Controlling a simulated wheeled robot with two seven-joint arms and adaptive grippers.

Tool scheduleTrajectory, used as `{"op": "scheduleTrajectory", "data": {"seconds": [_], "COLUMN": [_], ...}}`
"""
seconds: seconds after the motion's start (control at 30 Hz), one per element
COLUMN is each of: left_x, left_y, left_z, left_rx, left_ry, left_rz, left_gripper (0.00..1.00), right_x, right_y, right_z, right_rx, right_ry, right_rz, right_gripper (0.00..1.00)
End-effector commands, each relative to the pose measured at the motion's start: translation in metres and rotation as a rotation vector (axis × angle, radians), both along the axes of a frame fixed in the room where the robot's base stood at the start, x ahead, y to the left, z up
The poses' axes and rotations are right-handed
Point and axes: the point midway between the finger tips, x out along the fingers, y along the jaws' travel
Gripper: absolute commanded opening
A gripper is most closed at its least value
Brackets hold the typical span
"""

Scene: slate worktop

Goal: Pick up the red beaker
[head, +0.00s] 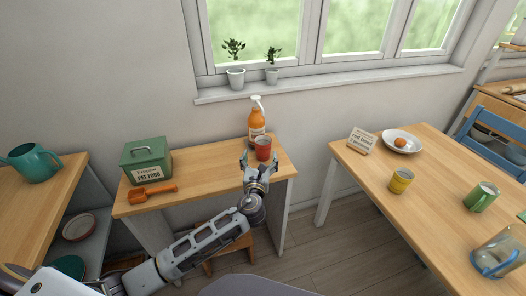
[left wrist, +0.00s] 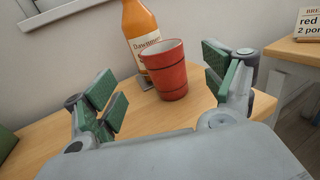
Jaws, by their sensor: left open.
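The red beaker (head: 263,148) stands upright on the small wooden table, near its back right part, just in front of an orange bottle. In the left wrist view the red beaker (left wrist: 165,70) is ahead of the jaws, a little right of centre, with its open top showing. My left gripper (head: 258,165) is open and empty in front of the beaker. In the left wrist view its two green-padded fingers (left wrist: 165,88) stand wide apart, one on each side of the beaker, with gaps on both sides. My right gripper is not in view.
The orange pump bottle (head: 257,118) stands close behind the beaker. A green pet food box (head: 147,160) and an orange scoop (head: 152,194) are on the table's left part. A second table (head: 360,168) to the right, across a gap, holds a yellow cup (head: 401,180) and other dishes.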

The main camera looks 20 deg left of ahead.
Motion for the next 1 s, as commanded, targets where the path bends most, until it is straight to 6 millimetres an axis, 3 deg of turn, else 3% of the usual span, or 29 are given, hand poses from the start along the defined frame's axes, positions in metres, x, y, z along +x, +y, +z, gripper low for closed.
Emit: {"op": "scheduleTrajectory", "data": {"seconds": [0.43,1.0], "left_x": [0.042,0.049], "left_y": [0.008,0.010], "left_z": [0.000,0.001], "left_rx": [-0.001,-0.001], "left_ry": [0.000,0.000], "left_rz": [0.001,0.000], "left_gripper": [0.84,0.84], "right_x": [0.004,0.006], "right_y": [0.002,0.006], "right_z": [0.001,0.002], "right_rx": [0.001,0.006], "right_ry": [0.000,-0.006], "right_rz": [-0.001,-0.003], "right_gripper": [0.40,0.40]}}
